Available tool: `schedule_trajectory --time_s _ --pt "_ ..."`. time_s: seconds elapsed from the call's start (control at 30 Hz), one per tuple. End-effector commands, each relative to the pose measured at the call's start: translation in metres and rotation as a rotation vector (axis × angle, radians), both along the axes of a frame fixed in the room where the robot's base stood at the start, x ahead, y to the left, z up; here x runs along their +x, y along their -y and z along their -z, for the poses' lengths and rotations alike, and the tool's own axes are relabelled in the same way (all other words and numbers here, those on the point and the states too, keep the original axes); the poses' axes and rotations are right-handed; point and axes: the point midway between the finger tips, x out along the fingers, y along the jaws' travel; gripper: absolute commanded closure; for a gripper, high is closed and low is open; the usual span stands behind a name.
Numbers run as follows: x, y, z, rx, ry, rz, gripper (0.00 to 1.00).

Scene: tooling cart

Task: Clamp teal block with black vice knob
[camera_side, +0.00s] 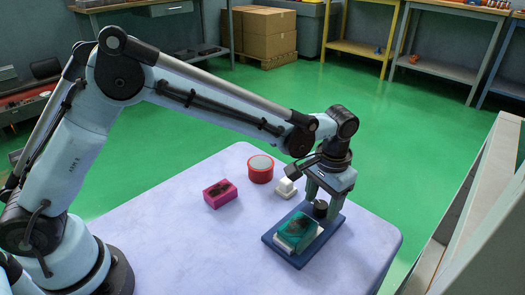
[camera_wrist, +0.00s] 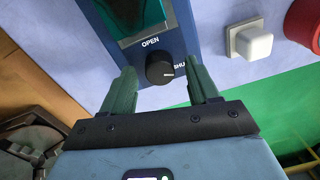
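The teal block (camera_side: 297,228) lies on the blue vice (camera_side: 268,240) in the side view, above a white part. In the wrist view the teal block (camera_wrist: 140,18) shows at the top edge, partly cut off. The black knob (camera_side: 320,208) sits on the vice near my gripper. In the wrist view the knob (camera_wrist: 160,69) has a white pointer line, with the labels "OPEN" and "SHUT" beside it, the latter partly hidden. My gripper (camera_wrist: 163,84) is open, with one finger on each side of the knob and visible gaps between them.
A grey panel (camera_side: 465,210) rises at the right. The table's front left is clear.

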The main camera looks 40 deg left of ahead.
Motion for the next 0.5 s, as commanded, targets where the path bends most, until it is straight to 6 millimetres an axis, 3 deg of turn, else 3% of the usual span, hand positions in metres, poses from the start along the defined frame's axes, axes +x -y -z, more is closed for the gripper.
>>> schedule_trajectory --time_s 0.03,0.37,0.5 --pt "0.0 0.0 -0.0001 0.0 0.0 0.0 0.46" --pt "0.0 0.0 -0.0004 0.0 0.0 0.0 0.96" --pt "-0.0001 0.0001 -0.0004 0.0 0.0 0.036 0.96"
